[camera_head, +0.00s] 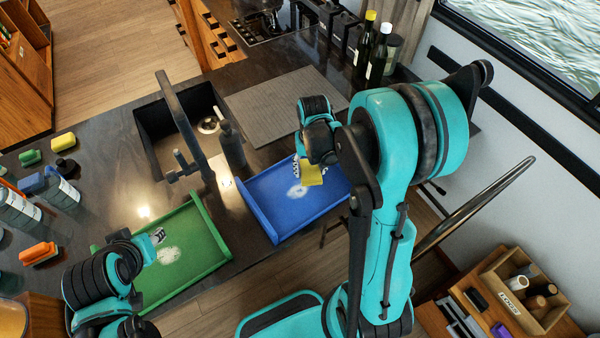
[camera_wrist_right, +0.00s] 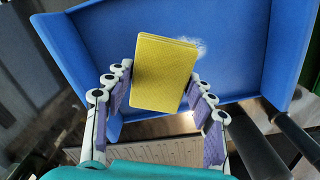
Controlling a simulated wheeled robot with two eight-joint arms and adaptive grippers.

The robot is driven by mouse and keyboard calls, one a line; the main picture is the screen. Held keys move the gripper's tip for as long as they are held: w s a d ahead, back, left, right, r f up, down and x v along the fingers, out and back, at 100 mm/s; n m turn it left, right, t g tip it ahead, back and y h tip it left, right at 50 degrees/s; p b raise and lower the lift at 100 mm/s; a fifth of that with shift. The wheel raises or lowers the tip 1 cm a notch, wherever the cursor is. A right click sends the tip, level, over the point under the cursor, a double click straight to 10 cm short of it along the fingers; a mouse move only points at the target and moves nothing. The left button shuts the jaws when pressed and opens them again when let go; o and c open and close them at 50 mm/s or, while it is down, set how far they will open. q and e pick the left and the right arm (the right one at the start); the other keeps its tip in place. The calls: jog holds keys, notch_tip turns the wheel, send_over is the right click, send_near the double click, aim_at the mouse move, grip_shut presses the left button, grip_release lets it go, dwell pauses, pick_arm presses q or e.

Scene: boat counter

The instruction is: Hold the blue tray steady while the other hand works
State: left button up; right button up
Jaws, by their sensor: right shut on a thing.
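The blue tray (camera_head: 268,212) lies on the dark counter near its front edge, with a pale white patch on its floor. It also fills the upper part of the right wrist view (camera_wrist_right: 105,40). My right gripper (camera_head: 308,164) is shut on a yellow sponge (camera_wrist_right: 165,72), which also shows in the head view (camera_head: 312,176). The sponge is over the tray beside the white patch; I cannot tell whether it touches the floor. My left gripper (camera_head: 157,236) is at the green tray (camera_head: 195,262), away from the blue tray. Its jaw opening is unclear.
The green tray also has a white patch and overhangs the counter front. A sink (camera_head: 165,150) with a black faucet and a dark bottle (camera_head: 231,143) stand behind the trays. Bottles, sponges and a brush crowd the left. A grey ribbed mat (camera_head: 285,105) lies clear.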

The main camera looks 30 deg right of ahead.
pick_arm(q)
jog(key=shift+r+p, duration=0.4)
jog(key=shift+r, duration=0.1)
pick_arm(e)
jog(key=d+r, duration=0.2)
jog(key=d, duration=0.4)
jog(key=shift+d, duration=0.25)
jog(key=shift+r, duration=0.1)
pick_arm(q)
jog(key=n+g, duration=0.2)
jog(key=g, duration=0.5)
send_over(254, 204)
jog(key=f, duration=1)
jog(key=shift+w+a+f, duration=0.1)
jog(key=shift+a+f, duration=0.1)
jog(key=shift+f, duration=0.15)
jog(key=shift+d+f, duration=0.25)
jog(key=shift+f, duration=0.25)
notch_tip(254, 204, down, 11)
jog(key=shift+f, duration=0.2)
